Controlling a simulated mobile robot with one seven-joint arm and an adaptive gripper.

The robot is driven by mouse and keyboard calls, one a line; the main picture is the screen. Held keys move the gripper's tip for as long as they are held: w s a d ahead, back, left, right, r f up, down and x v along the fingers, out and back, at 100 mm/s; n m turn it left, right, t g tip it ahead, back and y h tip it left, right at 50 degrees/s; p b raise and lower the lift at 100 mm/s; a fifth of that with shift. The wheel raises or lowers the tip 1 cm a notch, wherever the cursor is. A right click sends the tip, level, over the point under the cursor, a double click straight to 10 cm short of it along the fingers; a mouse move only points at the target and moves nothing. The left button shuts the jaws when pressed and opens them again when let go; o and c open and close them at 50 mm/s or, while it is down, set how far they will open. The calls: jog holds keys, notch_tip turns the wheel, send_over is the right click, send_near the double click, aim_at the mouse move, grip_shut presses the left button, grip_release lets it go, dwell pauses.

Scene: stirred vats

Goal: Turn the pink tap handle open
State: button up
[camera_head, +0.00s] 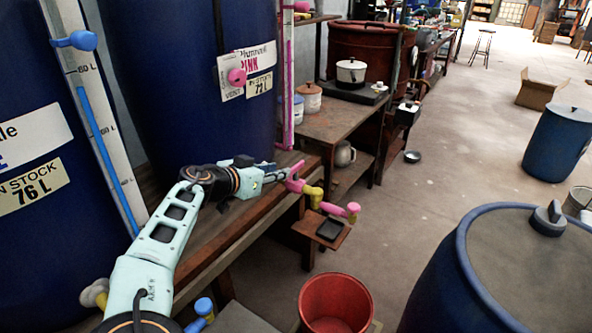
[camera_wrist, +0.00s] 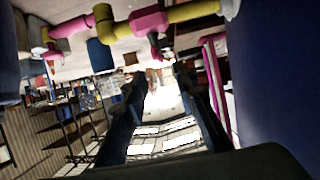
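The pink-and-yellow tap (camera_head: 316,192) sticks out from the bench's front edge in the head view. A pink part with a short raised end (camera_head: 297,179) lies just beyond my gripper (camera_head: 272,174); whether they touch is unclear. Farther out, a pink end (camera_head: 352,209) hangs over a small shelf. In the wrist view the tap crosses the top: yellow pipe (camera_wrist: 193,13), pink middle part (camera_wrist: 150,20), yellow joint (camera_wrist: 106,25). There, my gripper (camera_wrist: 163,92) has two dark fingers apart with nothing between them. The tap lies outside the gap. Which pink part is the handle is hard to tell.
The blue pink-stock vat (camera_head: 190,90) stands behind the arm. A red bucket (camera_head: 335,303) is on the floor below, and a small brown shelf (camera_head: 320,228) with a dark dish is under the tap. A blue lidded barrel (camera_head: 500,275) stands at right. Open floor lies between.

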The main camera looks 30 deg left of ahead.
aim_at(293, 168)
jog(key=b+x, duration=0.1)
jog(key=x, duration=0.9)
jog(key=shift+d+f, duration=0.1)
jog(key=shift+c, duration=0.3)
grip_shut()
